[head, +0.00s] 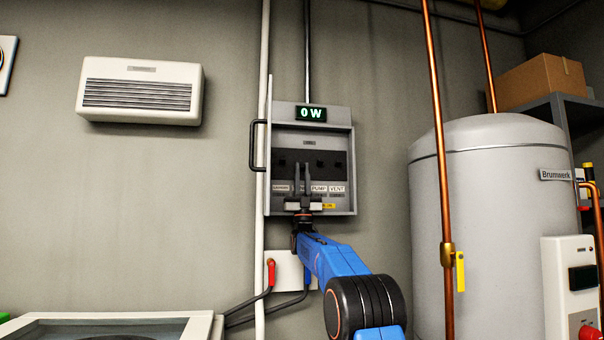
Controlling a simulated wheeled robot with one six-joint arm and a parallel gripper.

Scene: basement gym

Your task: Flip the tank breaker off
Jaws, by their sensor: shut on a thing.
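The breaker box (347,203) hangs open on the wall, with a dark panel (330,148) and a row of black switches over white labels. The labels PUMP (319,188) and VENT (337,188) are readable; a label to their left is too small to read surely. My gripper (301,168) reaches up in front of the panel, its fingers close together at the switch just left of PUMP. It is shut on that switch, the tank breaker, which the fingers mostly hide along with its label. I cannot tell the switch's position. The display (311,114) on top reads 0 W.
The box's door with a dark handle (254,146) stands open on the left beside a white pipe (262,60). A copper pipe (438,130) and a grey tank (490,230) stand to the right. A white heater (140,90) hangs at upper left.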

